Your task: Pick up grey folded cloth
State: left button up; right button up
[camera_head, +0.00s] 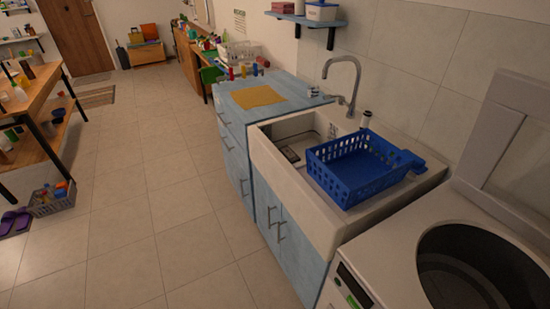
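I cannot make out a thing that is clearly a grey folded cloth. A small dark grey and white item (290,154) lies inside the white sink (277,178) at its left end, but it is too small to tell what it is. A flat yellow cloth or mat (257,96) lies on the blue counter (291,90) left of the sink. Neither of my grippers is in view.
A blue plastic basket (347,186) stands over the sink's right part, in front of the tap (352,76). A white top-loading washer (400,258) stands at the lower right. A wooden shelf (40,92) stands at the left. The tiled floor (150,200) between is clear.

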aim_at(286, 151)
jog(key=i+j+z, duration=0.5)
jog(key=j, duration=0.35)
jog(key=i+j+z, duration=0.25)
jog(key=j+z, duration=0.2)
jog(key=j, duration=0.5)
jog(key=i+j+z, duration=0.15)
jog(key=j+z, duration=0.35)
jog(key=j, duration=0.5)
jog(key=j+z, duration=0.45)
jog(key=j, duration=0.6)
